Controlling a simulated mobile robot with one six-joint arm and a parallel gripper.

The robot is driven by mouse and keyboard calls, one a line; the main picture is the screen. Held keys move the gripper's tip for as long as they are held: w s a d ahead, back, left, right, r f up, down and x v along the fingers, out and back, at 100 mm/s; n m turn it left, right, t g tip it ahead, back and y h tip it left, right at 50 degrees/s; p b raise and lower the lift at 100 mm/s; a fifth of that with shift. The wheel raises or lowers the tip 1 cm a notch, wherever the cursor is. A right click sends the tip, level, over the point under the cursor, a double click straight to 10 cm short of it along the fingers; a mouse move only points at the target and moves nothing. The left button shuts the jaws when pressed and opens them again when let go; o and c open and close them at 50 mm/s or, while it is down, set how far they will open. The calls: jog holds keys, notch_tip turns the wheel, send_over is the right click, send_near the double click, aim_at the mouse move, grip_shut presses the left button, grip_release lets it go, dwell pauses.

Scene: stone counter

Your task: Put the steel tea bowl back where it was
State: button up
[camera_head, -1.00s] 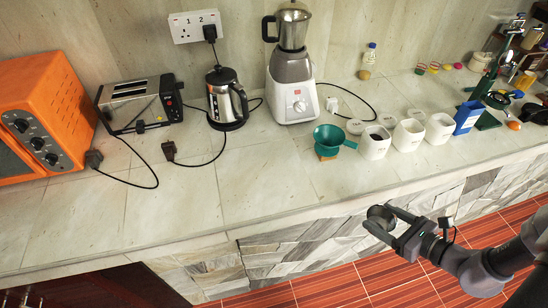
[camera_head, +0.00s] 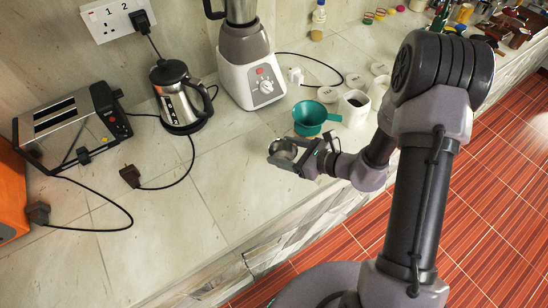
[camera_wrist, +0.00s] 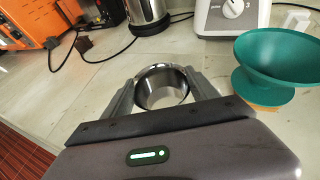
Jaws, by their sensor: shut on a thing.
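The steel tea bowl (camera_head: 283,150) is a small shiny metal cup. My gripper (camera_head: 284,158) is shut on it and holds it over the front part of the counter, left of the green funnel-shaped vessel. In the wrist view the bowl (camera_wrist: 162,88) sits between my two fingers, its round rim facing the camera. I cannot tell whether the bowl touches the counter (camera_head: 185,235).
The green vessel (camera_head: 311,117) stands close to the right of my gripper. White canisters (camera_head: 352,107) stand beyond it. A blender (camera_head: 247,72), a kettle (camera_head: 180,98) and a toaster (camera_head: 72,125) stand at the back.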

aim_at(275, 156)
jog(key=shift+w+a+f, duration=0.1)
jog(key=shift+w+a, duration=0.05)
jog(key=shift+a, duration=0.4)
jog(key=shift+w+a, duration=0.15)
jog(key=shift+a, duration=0.4)
jog(key=f+b, duration=0.1)
jog(key=f, duration=0.1)
jog(key=f+b, duration=0.1)
jog(key=shift+w+a+f, duration=0.1)
jog(key=shift+a+f, duration=0.1)
jog(key=shift+f, duration=0.2)
jog(key=shift+r, duration=0.15)
jog(key=o, duration=1.5)
